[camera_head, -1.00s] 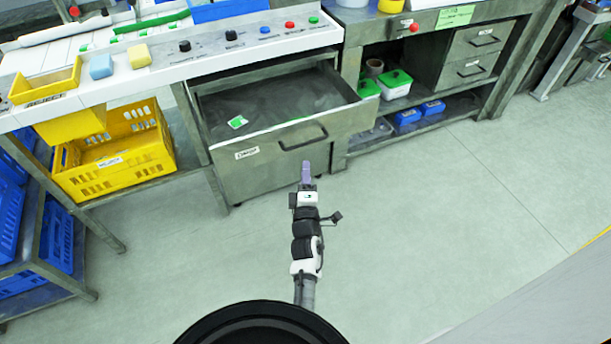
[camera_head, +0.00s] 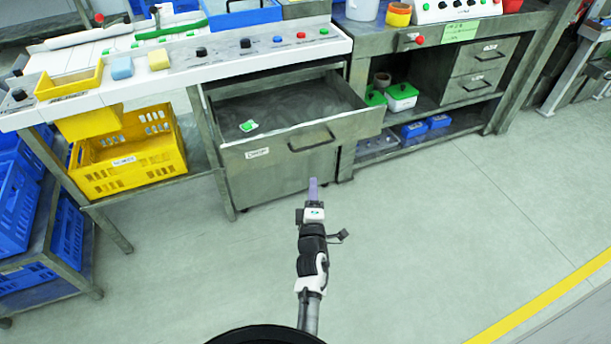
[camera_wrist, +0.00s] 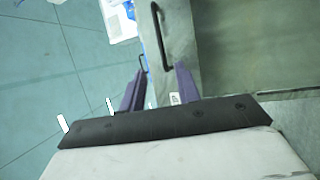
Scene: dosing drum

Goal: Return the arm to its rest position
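My gripper (camera_head: 313,187) has purple fingers and hangs in front of the open grey drawer (camera_head: 290,160), apart from its handle. In the wrist view my gripper (camera_wrist: 158,88) has its two fingers spread with nothing seen between them. The drawer handle (camera_wrist: 161,36) shows beyond the fingertips there. My arm reaches forward from the bottom of the head view. The drawer holds a small green and white item (camera_head: 248,125) on its floor.
A yellow crate (camera_head: 130,165) sits under the bench at left, with blue crates (camera_head: 12,215) beside it. A shelf with green-lidded tubs (camera_head: 401,97) and blue boxes (camera_head: 413,129) is at right. The floor (camera_head: 420,230) in front is clear, with a yellow line (camera_head: 540,298) at right.

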